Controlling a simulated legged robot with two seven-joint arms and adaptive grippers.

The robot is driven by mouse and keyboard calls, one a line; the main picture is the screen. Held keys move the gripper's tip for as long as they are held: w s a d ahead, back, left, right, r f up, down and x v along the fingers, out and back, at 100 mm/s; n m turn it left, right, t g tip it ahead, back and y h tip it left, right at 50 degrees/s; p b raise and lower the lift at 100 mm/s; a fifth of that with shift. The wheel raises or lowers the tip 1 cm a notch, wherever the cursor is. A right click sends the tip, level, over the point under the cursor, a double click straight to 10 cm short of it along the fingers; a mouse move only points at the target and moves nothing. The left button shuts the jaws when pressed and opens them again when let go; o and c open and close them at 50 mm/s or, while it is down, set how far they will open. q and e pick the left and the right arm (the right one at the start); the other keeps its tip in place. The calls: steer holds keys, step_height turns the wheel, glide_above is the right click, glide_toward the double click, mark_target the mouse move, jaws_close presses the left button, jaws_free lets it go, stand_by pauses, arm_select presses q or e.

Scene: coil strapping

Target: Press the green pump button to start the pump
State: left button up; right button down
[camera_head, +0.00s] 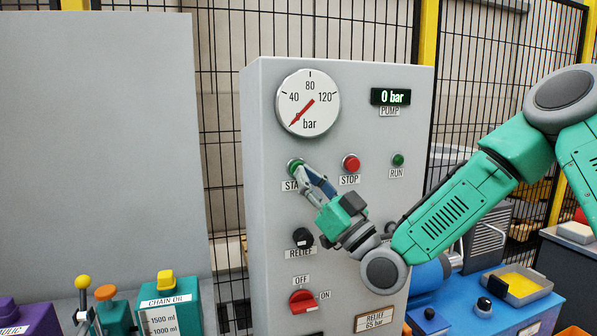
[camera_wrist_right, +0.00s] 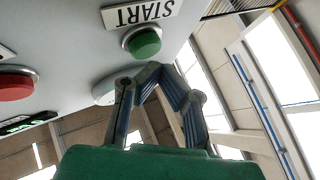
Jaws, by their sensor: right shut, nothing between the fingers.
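The green START button (camera_head: 295,165) sits on the upright grey panel (camera_head: 345,220), below the pressure gauge. Its label is partly hidden by my right gripper (camera_head: 304,172), whose closed fingertips are right at the button's lower right edge. In the right wrist view the green button (camera_wrist_right: 145,43) shows under the upside-down START label (camera_wrist_right: 141,13). The closed fingertips (camera_wrist_right: 154,68) are just beside it there, with nothing between them. I cannot tell whether they touch the button. The pump display (camera_head: 390,97) reads 0 bar. My left gripper is not in view.
A red STOP button (camera_head: 351,163) and a green RUN lamp (camera_head: 398,160) are to the right. Below are a black RELIEF knob (camera_head: 303,237) and a red OFF/ON switch (camera_head: 302,301). The gauge (camera_head: 308,103) needle points near zero. A chain oil container (camera_head: 170,306) stands lower left.

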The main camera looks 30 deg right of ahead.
steer(key=shift+w, duration=0.15)
steer(key=shift+w, duration=0.2)
stand_by(0.3)
steer(key=shift+w+d+r+b, duration=0.1)
steer(key=shift+w+d+b, duration=0.1)
steer(key=shift+w+b, duration=0.3)
stand_by(0.7)
steer(key=shift+s, duration=0.15)
steer(key=shift+s+a, duration=0.25)
steer(key=shift+s, duration=0.45)
steer(key=shift+s, duration=0.1)
steer(key=s, duration=0.2)
steer(key=s+a, duration=0.1)
steer(key=s, duration=0.1)
steer(key=shift+s+a, duration=0.1)
steer(key=shift+s, duration=0.25)
